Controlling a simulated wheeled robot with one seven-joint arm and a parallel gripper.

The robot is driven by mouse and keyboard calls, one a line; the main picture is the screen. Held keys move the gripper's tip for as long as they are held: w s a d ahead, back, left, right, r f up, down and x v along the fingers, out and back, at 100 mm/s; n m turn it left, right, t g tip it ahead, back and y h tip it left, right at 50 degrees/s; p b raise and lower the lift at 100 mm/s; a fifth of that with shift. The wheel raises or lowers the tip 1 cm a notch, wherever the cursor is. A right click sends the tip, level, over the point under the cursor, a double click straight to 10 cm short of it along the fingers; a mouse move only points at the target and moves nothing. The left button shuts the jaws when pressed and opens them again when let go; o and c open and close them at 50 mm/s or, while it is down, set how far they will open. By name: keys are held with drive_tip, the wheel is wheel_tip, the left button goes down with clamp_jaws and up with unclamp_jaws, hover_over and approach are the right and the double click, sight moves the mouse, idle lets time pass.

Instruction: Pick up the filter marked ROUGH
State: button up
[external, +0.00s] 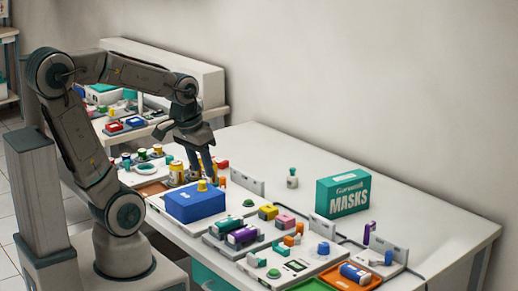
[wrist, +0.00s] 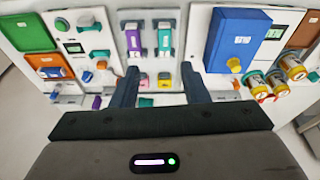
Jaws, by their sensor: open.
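No label reading ROUGH is legible in either view, so I cannot tell which item is that filter. Several yellow-and-white cylinders (wrist: 276,80) stand at the right in the wrist view; their markings are too small to read. In the external view a yellow cylinder (external: 177,174) stands just left of my gripper (external: 202,172). My gripper is open and empty, pointing down over the table behind the blue box (external: 193,204). In the wrist view its fingers (wrist: 159,82) are spread, with the cylinders outside them, to the right of the right finger.
The blue box (wrist: 236,42) with a yellow knob lies beside the cylinders. Purple and green devices (external: 240,236) and a teal masks box (external: 343,195) stand to the right. An orange tray (external: 347,277) is at the front right.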

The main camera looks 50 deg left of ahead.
drive_tip(key=w+f+n+g+h+b, duration=0.1)
drive_tip(key=w+f+n+h+b, duration=0.15)
drive_tip(key=w+n, duration=0.75)
drive_tip(key=n+t+h+b, duration=0.4)
drive_tip(key=n+t+h, duration=0.35)
drive_tip(key=n, duration=0.75)
approach(293, 170)
drive_tip(key=shift+g, duration=0.25)
drive_tip(key=w, duration=0.1)
drive_tip(key=w+d+f, duration=0.1)
drive_tip(key=w, duration=0.2)
drive_tip(key=shift+d+f, duration=0.2)
drive_tip(key=shift+f, duration=0.05)
drive_tip(key=shift+s+d+p+x, duration=0.1)
drive_tip(key=shift+x, duration=0.9)
drive_tip(key=shift+s+d+p+x, duration=0.1)
drive_tip(key=shift+s+x, duration=0.05)
drive_tip(key=shift+x, duration=0.85)
drive_tip(key=shift+s+d+p+x, duration=0.1)
drive_tip(key=shift+x, duration=0.9)
clamp_jaws()
